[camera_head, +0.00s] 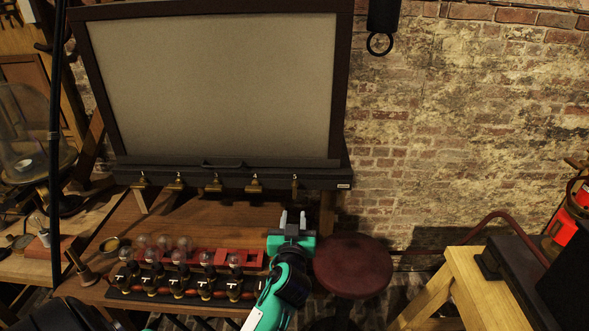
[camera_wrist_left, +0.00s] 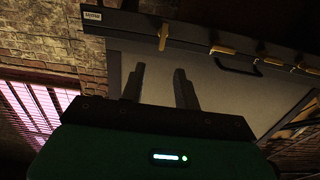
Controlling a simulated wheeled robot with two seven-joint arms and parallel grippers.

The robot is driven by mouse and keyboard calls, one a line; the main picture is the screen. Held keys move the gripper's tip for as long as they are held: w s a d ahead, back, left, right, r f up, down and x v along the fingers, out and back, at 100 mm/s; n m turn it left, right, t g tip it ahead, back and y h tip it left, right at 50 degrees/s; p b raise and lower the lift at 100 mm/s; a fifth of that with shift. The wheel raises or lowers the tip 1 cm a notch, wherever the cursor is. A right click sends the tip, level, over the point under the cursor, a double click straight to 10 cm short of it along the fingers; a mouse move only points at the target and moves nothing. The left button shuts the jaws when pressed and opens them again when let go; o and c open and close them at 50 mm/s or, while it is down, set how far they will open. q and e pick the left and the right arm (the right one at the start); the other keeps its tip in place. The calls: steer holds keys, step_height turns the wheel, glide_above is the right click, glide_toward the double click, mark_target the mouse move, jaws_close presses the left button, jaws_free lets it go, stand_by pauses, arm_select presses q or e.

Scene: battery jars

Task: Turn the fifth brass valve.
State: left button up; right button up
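Several brass valves hang in a row along the dark lower ledge of the large framed panel. The rightmost, fifth from the left in the head view, is the fifth valve (camera_head: 295,184); it also shows in the left wrist view (camera_wrist_left: 163,37). There its handle points along the fingers, while the neighbouring valve (camera_wrist_left: 222,50) lies crosswise. My left gripper (camera_head: 293,216) is below the fifth valve in the head view, pointing toward it. Its two fingers (camera_wrist_left: 160,68) are apart and empty, with the valve beyond the gap between their tips. My right gripper is not in view.
The framed panel (camera_head: 210,85) has a dark handle (camera_head: 222,164) on its ledge. Glass-topped jars (camera_head: 180,280) stand in a rack on the wooden table (camera_head: 190,222), left of my left arm. A round dark red stool (camera_head: 353,266) stands right of it.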

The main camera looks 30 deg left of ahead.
mark_target(294, 186)
arm_select(q)
steer(key=p+x, duration=0.1)
steer(key=x, duration=0.3)
steer(key=r+p+x, duration=0.1)
steer(key=p+x, duration=0.1)
steer(key=x, duration=0.2)
steer(key=p+x, duration=0.2)
steer(key=x, duration=0.2)
steer(key=shift+w+a+r, duration=0.25)
steer(key=shift+a, duration=0.1)
steer(key=shift+w+a+f+p, duration=0.15)
steer(key=shift+w+a+p, duration=0.2)
steer(key=shift+w, duration=0.25)
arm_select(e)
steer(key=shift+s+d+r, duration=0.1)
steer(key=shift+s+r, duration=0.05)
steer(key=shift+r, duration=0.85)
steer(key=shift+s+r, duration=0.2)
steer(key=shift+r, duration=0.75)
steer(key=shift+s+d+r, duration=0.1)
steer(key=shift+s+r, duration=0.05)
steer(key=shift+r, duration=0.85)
arm_select(q)
jaws_close()
